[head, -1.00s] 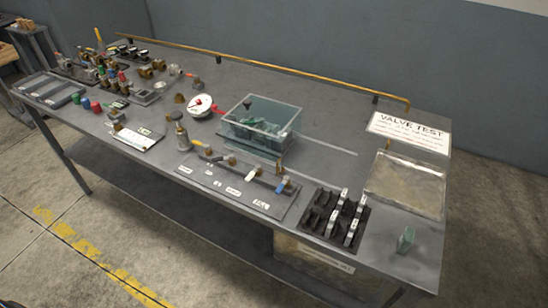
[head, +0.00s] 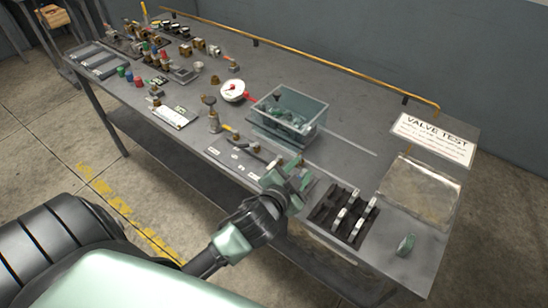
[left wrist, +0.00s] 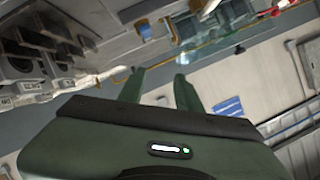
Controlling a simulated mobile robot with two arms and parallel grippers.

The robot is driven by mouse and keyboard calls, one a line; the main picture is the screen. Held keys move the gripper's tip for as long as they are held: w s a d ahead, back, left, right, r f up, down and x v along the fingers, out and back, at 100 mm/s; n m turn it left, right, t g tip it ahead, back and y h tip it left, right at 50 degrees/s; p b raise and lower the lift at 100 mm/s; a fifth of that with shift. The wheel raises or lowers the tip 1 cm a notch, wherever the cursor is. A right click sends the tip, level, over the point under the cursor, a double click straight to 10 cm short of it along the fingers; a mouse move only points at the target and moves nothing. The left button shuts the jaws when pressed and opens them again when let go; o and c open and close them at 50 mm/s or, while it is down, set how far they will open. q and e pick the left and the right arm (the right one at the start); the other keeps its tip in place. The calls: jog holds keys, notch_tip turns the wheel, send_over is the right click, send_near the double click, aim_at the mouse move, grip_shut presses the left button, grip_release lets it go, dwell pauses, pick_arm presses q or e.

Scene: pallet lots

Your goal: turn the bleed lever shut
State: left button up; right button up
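The valve plate (head: 222,153) lies along the bench's front edge with levers and small labels. The labels are too small to read, so I cannot tell which lever is the bleed lever. A yellow-handled lever (head: 229,131) shows near its left end. My left gripper (head: 298,172) is over the plate's right end and hides most of the fittings there. In the left wrist view its two fingers (left wrist: 159,76) stand apart with nothing between them. A small blue piece (left wrist: 146,30), perhaps a lever handle, shows beyond the fingertips. I see no right gripper.
A black rack (head: 325,211) with white-handled parts stands right of the gripper. A clear bin (head: 316,122) stands behind the plate. A round gauge (head: 233,91), a VALVE TEST sign (head: 434,138) and a clear tray (head: 421,190) are also on the bench.

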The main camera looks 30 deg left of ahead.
pick_arm(q)
jog(key=w+d+r+m+t+h, duration=0.3)
jog(key=d+r+m+h, duration=0.15)
jog(key=r, duration=0.25)
jog(key=w+d+r+m+t+h, duration=0.2)
jog(key=w+d+r+m+h, duration=0.1)
jog(key=r+m, duration=0.3)
jog(key=s+d+r+m+g+h, duration=0.1)
jog(key=d+r+m+g+h, duration=0.3)
jog(key=d+m+h, duration=0.45)
jog(key=m+g+y+p, duration=0.2)
jog(key=m+g+y, duration=1)
jog(key=g+y, duration=0.3)
send_near(271, 165)
jog(key=shift+w+a, duration=0.15)
notch_tip(271, 165, down, 7)
jog(key=shift+r+p, duration=0.1)
jog(key=shift+p, duration=0.8)
jog(key=shift+f, duration=0.45)
grip_shut()
